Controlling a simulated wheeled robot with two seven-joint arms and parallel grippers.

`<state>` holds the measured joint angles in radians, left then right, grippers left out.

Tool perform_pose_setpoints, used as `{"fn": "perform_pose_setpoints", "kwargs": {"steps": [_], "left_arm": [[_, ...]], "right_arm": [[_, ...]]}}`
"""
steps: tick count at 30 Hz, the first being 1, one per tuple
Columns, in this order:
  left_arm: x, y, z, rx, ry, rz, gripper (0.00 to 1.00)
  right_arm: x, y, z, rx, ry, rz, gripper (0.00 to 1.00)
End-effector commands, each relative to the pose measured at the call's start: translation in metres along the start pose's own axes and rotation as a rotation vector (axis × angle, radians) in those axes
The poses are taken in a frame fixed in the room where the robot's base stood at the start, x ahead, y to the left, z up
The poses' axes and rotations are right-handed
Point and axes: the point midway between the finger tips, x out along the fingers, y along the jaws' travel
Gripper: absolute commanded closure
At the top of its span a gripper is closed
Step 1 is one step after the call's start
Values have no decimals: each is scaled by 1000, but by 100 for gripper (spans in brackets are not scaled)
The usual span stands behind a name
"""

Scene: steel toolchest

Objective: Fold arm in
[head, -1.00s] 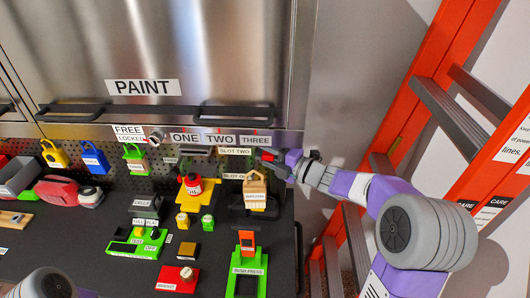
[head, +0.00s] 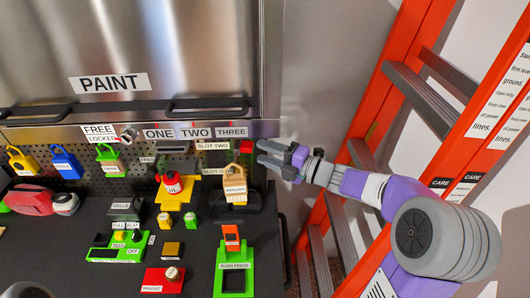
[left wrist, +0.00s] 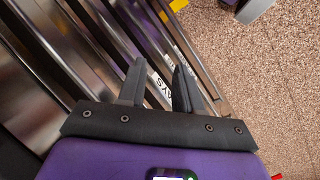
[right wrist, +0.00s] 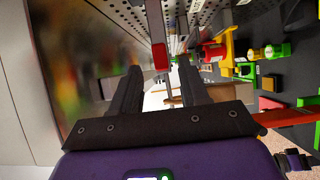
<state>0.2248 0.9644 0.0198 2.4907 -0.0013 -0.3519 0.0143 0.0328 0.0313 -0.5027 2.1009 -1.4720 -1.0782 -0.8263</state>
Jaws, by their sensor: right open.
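My right arm reaches in from the right in the head view, its elbow bent beside the ladder. My right gripper (head: 262,155) is open, just right of a small red block (head: 246,147) at the end of the slot rail. In the right wrist view the red block (right wrist: 160,57) shows between the open fingers (right wrist: 162,80); I see nothing gripped. My left gripper (left wrist: 160,65) is open and empty in its wrist view, over drawer fronts and speckled floor. Only a piece of my left arm shows at the head view's lower left.
The pegboard with padlocks, such as a blue one (head: 65,162), and the black worktop (head: 190,255) with several labelled fixtures lie left of the right gripper. An orange ladder (head: 385,80) stands close on the right. A steel cabinet (head: 180,50) is behind.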

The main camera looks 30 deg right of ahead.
Motion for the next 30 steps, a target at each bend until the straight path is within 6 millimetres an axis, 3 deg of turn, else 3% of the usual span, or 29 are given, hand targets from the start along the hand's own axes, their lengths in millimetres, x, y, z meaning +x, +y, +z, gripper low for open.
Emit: {"fn": "perform_pose_setpoints", "kwargs": {"steps": [1, 6, 11, 24, 30], "left_arm": [[2, -1, 0, 0, 0, 0, 74], [14, -5, -1, 0, 0, 0, 100], [17, -6, -1, 0, 0, 0, 100], [11, -4, 0, 0, 0, 0, 100], [10, -4, 0, 0, 0, 0, 100]], "right_arm": [[-4, -1, 1, 0, -4, 1, 55], [-24, -3, 3, 1, -8, 4, 55], [-30, -2, 1, 0, -2, -1, 55], [32, 0, 0, -1, 2, -2, 55], [43, -1, 0, -1, 0, -2, 55]]}}
